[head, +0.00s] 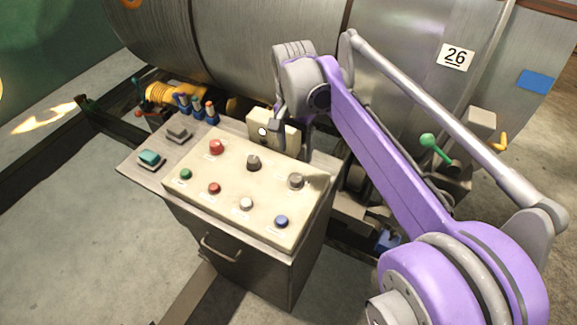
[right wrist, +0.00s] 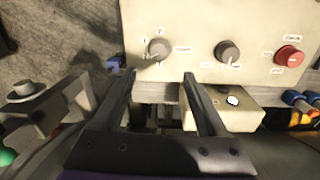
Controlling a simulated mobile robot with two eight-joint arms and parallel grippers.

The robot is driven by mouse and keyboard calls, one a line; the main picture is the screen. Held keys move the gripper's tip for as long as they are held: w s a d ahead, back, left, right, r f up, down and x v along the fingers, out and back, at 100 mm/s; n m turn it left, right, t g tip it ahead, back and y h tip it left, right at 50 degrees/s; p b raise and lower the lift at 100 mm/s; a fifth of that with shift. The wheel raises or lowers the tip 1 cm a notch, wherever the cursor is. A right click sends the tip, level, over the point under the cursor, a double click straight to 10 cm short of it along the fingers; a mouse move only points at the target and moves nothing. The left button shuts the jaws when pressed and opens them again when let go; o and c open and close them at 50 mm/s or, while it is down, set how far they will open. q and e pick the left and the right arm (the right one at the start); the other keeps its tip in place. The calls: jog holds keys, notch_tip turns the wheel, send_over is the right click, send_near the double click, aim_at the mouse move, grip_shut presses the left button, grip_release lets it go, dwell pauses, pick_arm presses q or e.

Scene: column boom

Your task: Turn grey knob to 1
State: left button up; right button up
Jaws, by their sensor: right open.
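The control panel (head: 230,190) has a light grey knob (head: 296,181) at its right end; a darker grey-brown knob (head: 253,162) sits left of it. In the right wrist view the light grey knob (right wrist: 160,50) has small labels around it, including what look like 1 and 2; its exact pointer setting is too small to tell. The darker knob (right wrist: 228,50) is to its right there. My right gripper (head: 290,138) is open and empty behind the panel's far edge. In its wrist view the fingertips (right wrist: 158,74) stop short of the light grey knob, apart from it. My left gripper is out of view.
A red knob (head: 216,146) and several coloured buttons share the panel. A cream box (head: 262,130) stands just behind it, close to my right gripper. A green-balled lever (head: 428,140) is at the right. A large metal drum (head: 240,50) fills the back.

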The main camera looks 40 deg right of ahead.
aim_at(296, 177)
jog(key=f, duration=1)
jog(key=shift+s+b, duration=0.35)
jog(key=shift+s, duration=0.05)
grip_shut()
